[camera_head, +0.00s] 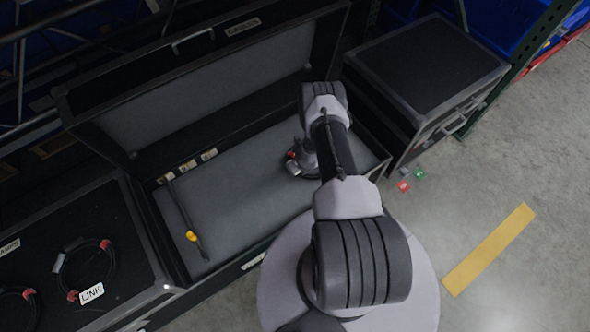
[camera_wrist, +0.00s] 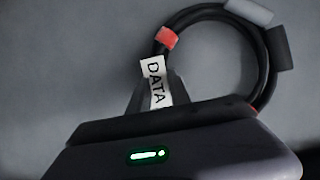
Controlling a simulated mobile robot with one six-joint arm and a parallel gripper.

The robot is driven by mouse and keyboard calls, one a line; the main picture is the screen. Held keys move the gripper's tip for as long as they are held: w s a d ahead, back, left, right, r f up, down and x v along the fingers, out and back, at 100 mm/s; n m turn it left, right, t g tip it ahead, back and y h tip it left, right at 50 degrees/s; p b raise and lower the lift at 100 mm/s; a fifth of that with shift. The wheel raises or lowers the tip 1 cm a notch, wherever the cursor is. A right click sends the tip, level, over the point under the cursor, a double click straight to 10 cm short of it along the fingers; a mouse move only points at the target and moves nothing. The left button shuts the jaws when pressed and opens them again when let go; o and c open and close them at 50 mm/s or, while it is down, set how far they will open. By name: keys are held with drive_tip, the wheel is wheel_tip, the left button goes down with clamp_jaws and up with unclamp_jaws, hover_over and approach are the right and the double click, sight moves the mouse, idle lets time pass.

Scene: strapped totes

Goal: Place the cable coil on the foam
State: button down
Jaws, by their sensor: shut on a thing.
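The cable coil (camera_wrist: 265,75) is a black ring with red bands, grey and black connector ends and a white DATA tag (camera_wrist: 155,81). My gripper (camera_wrist: 175,92) is shut on it at the tagged side; the fingers are partly hidden. Behind the coil is plain grey foam. In the head view my gripper (camera_head: 301,163) is low over the right half of the grey foam (camera_head: 235,195) in the open case. There my arm hides most of the coil, with only a bit of red showing. I cannot tell whether the coil touches the foam.
A dark tool with a yellow part (camera_head: 191,236) lies on the foam's left side. The raised lid (camera_head: 215,85) stands behind. A closed case (camera_head: 125,225) at left bears a coil tagged LINK (camera_head: 92,293) and another coil. Another closed case (camera_head: 425,65) stands at right.

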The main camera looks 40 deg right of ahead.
drive_tip(key=shift+w, duration=0.1)
drive_tip(key=shift+f, duration=0.3)
drive_tip(key=c, duration=1.2)
unclamp_jaws()
drive_tip(key=shift+r, duration=0.1)
drive_tip(key=shift+r+p, duration=0.3)
drive_tip(key=shift+p, duration=0.1)
drive_tip(key=p+v, duration=0.5)
drive_tip(key=v, duration=0.6)
drive_tip(key=shift+s+r+p, duration=0.25)
drive_tip(key=shift+s+p, duration=0.05)
drive_tip(key=shift+p, duration=0.05)
